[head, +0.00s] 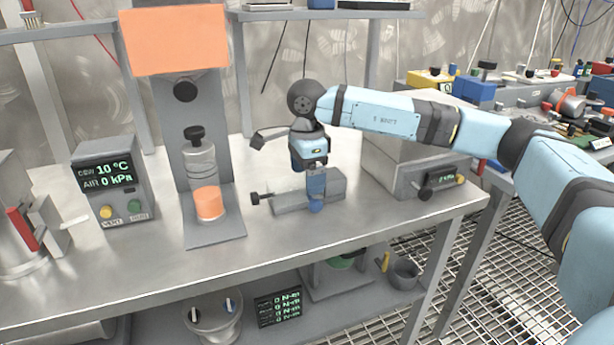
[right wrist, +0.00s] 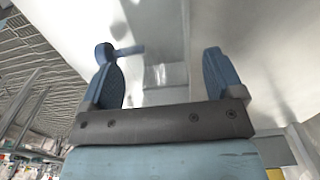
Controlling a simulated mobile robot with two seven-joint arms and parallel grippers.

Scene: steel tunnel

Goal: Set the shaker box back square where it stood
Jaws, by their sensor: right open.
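A light grey box (head: 390,172) with a sloped front, a small green display and a black knob stands near the right end of the steel bench; I take it to be the shaker box. My right arm passes in front of its top and hides part of it. My right gripper (head: 316,188) points down to the left of this box, over a low grey block (head: 330,192). In the right wrist view my gripper (right wrist: 163,80) is open with nothing clasped between its blue fingers. My left gripper is not in view.
The low block carries a black side knob (head: 255,198). Left of it stand a press with an orange panel (head: 173,40) and a glass cylinder (head: 202,165), then a gauge box (head: 113,185). The bench front edge is clear. A cluttered bench (head: 520,95) stands at right.

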